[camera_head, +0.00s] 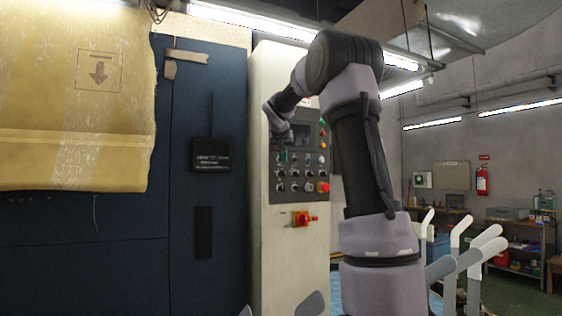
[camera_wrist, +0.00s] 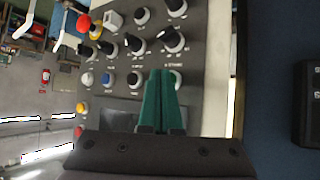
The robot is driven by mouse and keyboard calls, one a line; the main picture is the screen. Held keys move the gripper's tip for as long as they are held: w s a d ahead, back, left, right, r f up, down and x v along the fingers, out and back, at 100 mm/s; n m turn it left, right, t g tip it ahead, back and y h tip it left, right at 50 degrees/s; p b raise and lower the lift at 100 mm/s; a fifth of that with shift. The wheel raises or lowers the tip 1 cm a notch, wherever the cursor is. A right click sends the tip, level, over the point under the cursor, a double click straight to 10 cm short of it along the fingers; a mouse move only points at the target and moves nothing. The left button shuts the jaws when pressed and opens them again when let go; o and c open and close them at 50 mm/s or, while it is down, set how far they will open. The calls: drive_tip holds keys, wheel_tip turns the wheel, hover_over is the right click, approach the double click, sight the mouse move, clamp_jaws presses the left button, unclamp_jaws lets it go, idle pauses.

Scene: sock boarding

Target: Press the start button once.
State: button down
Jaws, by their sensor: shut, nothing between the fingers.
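The grey control panel (camera_head: 297,183) on the pale cabinet carries rows of knobs and buttons. It fills much of the wrist view (camera_wrist: 118,62). No label is readable, so I cannot tell which button is start. My gripper (camera_head: 282,157) has green fingers, side by side and shut, at the panel's upper left. In the wrist view the fingertips (camera_wrist: 161,72) lie over the left end of the upper button row. A pale round button (camera_wrist: 178,77) shows partly behind them. I cannot tell whether they touch it. A blue button (camera_wrist: 107,79) and a white button (camera_wrist: 87,79) are in the same row.
A red mushroom button (camera_wrist: 83,23) sits at the panel's lower right corner. A red rotary switch (camera_head: 302,218) is below the panel. Several black knobs (camera_wrist: 172,40) stand out near the fingertips. Pale sock forms (camera_head: 470,250) stand to the right. A blue cabinet (camera_head: 208,130) is at left.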

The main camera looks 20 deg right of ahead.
drive_tip(key=shift+w, duration=0.3)
drive_tip(key=shift+s, duration=0.1)
idle(0.4)
drive_tip(key=shift+s, duration=0.75)
drive_tip(key=s, duration=0.5)
drive_tip(key=shift+d, duration=0.1)
idle(0.7)
drive_tip(key=s+a+f+y, duration=0.2)
drive_tip(key=s+a+f, duration=0.3)
drive_tip(key=s, duration=0.6)
drive_tip(key=s+a+f+n+g+y, duration=0.1)
drive_tip(key=s+a+f, duration=0.5)
drive_tip(key=s, duration=0.6)
drive_tip(key=s+a+f+g+y, duration=0.1)
drive_tip(key=s+a+f+y, duration=0.3)
drive_tip(key=s+a, duration=0.3)
drive_tip(key=s+f, duration=0.1)
drive_tip(key=s, duration=0.3)
drive_tip(key=shift+s+f, duration=0.35)
drive_tip(key=shift+f, duration=0.05)
